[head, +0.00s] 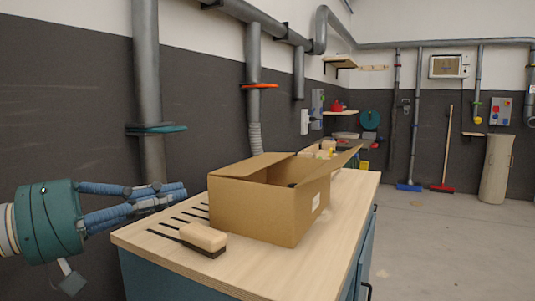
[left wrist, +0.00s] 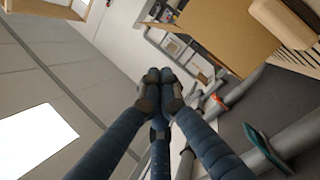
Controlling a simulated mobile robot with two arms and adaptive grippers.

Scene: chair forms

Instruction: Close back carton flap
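An open brown carton (head: 255,212) stands upright on a wooden worktop. A flap at its back left (head: 250,164) is raised at a slant, and another flap (head: 340,160) sticks outward and up at its right. The opening is dark and its inside is mostly hidden. My left gripper (head: 182,193) is left of the carton and apart from it. Its blue fingers point right, and in the left wrist view its fingertips (left wrist: 161,88) are drawn together with nothing between them. Brown carton board (left wrist: 222,35) shows beyond the fingers there. My right gripper is in neither view.
A brush with a wooden block (head: 204,237) lies on the worktop (head: 165,268) in front of the carton, near several dark slots. Grey pipes (head: 147,80) run up the wall behind. The worktop's front right part is clear.

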